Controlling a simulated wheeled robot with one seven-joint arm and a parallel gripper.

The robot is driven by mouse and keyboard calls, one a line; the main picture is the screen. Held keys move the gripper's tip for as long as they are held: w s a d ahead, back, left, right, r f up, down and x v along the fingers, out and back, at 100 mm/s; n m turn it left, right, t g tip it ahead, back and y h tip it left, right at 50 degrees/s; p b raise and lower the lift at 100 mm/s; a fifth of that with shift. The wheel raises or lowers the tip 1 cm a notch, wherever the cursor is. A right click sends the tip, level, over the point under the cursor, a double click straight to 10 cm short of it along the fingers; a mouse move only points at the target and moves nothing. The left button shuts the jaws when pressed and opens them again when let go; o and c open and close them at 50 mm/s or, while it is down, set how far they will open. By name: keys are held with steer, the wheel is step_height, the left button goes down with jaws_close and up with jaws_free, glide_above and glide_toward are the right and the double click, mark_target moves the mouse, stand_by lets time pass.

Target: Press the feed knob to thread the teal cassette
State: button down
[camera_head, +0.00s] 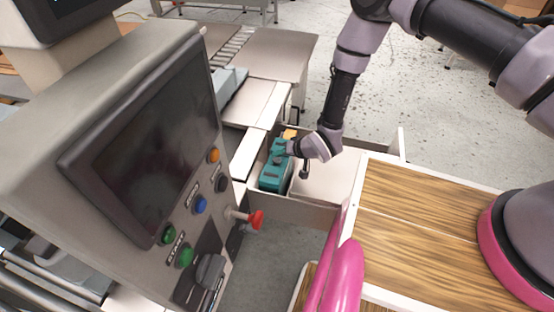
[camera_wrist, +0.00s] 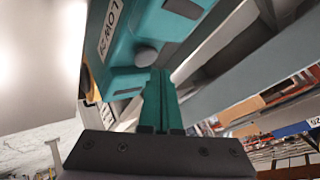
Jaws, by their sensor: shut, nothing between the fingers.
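The teal cassette (camera_head: 272,180) sits in an open pale tray or drawer beside the console. In the wrist view its teal body (camera_wrist: 125,80) fills the upper left, with dark lettering on a white patch. A round grey knob (camera_wrist: 146,56) sticks out from it; I take this as the feed knob. My gripper (camera_head: 287,148) is at the cassette's upper right side. In the wrist view its teal fingers (camera_wrist: 158,74) are together and empty, with their tips right by the knob. I cannot tell whether they touch it.
A grey console with a dark screen (camera_head: 150,150), coloured buttons and a red knob (camera_head: 256,220) stands close on the left. A wood-topped surface (camera_head: 410,220) lies at the right. Tray walls (camera_head: 310,212) surround the cassette. Open floor (camera_head: 440,120) shows behind my arm.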

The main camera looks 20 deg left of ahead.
mark_target(279, 161)
steer(key=shift+f, duration=0.4)
steer(key=shift+f, duration=0.85)
stand_by(1.0)
steer(key=shift+r, duration=1.25)
steer(key=shift+r, duration=0.1)
steer(key=shift+r, duration=2.45)
